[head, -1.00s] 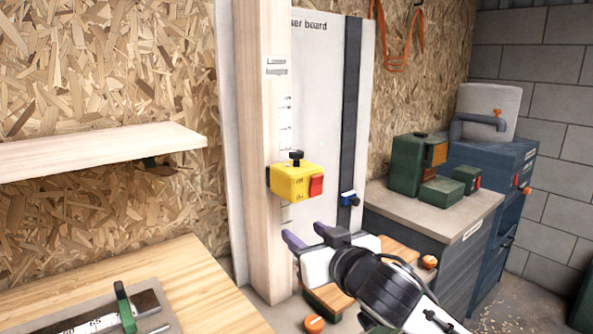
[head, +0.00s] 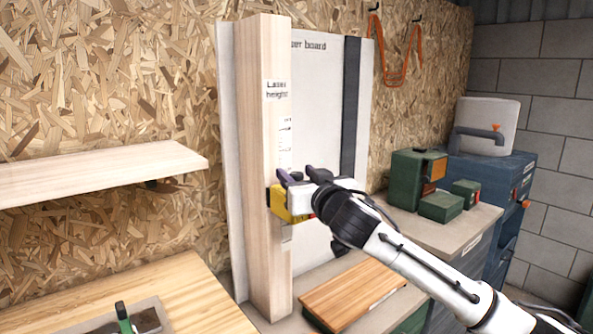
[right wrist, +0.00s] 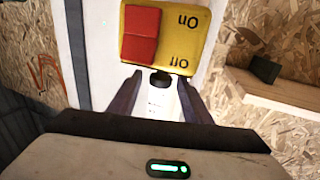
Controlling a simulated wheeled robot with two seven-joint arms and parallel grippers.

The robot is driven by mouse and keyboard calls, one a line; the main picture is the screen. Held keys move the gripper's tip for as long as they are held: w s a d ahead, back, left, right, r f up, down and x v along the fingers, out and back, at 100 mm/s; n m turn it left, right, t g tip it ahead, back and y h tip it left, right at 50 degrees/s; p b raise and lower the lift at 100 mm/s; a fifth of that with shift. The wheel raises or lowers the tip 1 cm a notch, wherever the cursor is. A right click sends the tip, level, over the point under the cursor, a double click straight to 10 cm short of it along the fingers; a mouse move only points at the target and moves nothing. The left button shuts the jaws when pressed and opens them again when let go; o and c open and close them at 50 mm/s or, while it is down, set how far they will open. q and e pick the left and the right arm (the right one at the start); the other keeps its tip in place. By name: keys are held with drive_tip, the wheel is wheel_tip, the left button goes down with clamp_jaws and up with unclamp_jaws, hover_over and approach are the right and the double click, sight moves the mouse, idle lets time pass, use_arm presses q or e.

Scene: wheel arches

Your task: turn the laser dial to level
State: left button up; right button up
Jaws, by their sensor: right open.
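The yellow laser box (head: 278,205) is mounted on the upright wooden post (head: 268,130). In the head view my right gripper and wrist hide most of it. The right wrist view shows its yellow face (right wrist: 182,45) with a red switch (right wrist: 140,35) and the words On and Off upside down. A black knob (right wrist: 160,82) sits between the fingers of my right gripper (right wrist: 159,90). The fingers are apart, one on each side of the knob; contact is not clear. In the head view the right gripper (head: 298,176) is at the box's top. My left gripper is out of view.
A white board (head: 320,110) with a dark strip stands behind the post. A wooden shelf (head: 100,165) juts out at left, above a wooden bench (head: 190,290). Green boxes (head: 440,207) stand on the grey cabinet at right. A slatted wooden block (head: 350,293) lies below my right arm.

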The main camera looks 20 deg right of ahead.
drive_tip(key=shift+w, duration=0.45)
drive_tip(key=c, duration=1.1)
drive_tip(key=shift+a, duration=0.1)
